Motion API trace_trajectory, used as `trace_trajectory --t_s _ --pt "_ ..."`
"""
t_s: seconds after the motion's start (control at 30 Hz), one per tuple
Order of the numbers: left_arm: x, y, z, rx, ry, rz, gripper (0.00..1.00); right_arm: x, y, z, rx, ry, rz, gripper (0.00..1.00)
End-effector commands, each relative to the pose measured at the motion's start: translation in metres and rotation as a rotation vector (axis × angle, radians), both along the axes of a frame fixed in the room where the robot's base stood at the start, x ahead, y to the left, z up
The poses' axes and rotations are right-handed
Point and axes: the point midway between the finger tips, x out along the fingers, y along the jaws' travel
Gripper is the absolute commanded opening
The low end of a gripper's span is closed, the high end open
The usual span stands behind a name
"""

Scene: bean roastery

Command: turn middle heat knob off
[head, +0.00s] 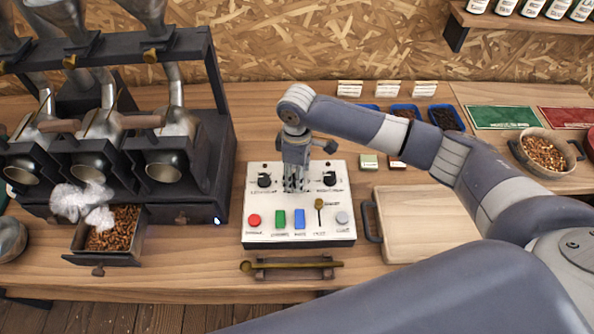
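A white control panel (300,235) stands on the table at the centre of the head view. A black left knob (264,180) and a black right knob (329,178) show on its upper part. The spot between them is covered by my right gripper (295,187), so the middle knob is hidden. This gripper points down at the panel, its fingers close together at or just above the surface. I cannot tell whether they grip a knob. My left gripper is not in view.
The panel's lower row has a red button (254,220), green and blue switches, a brass lever (319,208) and a grey button. A brass scoop (291,264) lies in front. The roaster (222,130) stands left, a wooden tray (425,222) right.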

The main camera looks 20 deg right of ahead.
Motion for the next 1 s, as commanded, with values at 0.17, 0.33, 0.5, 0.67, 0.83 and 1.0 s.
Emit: trace_trajectory --t_s 0.17,0.33,0.5,0.67,0.83,1.0 --pt "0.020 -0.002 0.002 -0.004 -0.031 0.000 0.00 0.000 0.000 -0.004 0.001 -0.001 0.000 0.49" --pt "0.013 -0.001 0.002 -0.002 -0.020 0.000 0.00 0.000 0.000 -0.004 0.001 -0.001 0.000 0.47" --pt "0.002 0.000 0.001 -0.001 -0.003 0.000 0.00 0.000 0.000 -0.004 0.001 -0.001 0.000 0.08" --pt "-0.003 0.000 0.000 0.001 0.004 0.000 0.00 0.000 0.000 -0.004 0.001 -0.001 0.001 0.04" --pt "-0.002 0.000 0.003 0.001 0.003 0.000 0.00 0.000 0.000 -0.003 0.001 0.000 0.019 0.04" --pt "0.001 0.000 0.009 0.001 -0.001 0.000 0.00 0.000 0.000 -0.002 0.001 0.001 0.082 0.04"
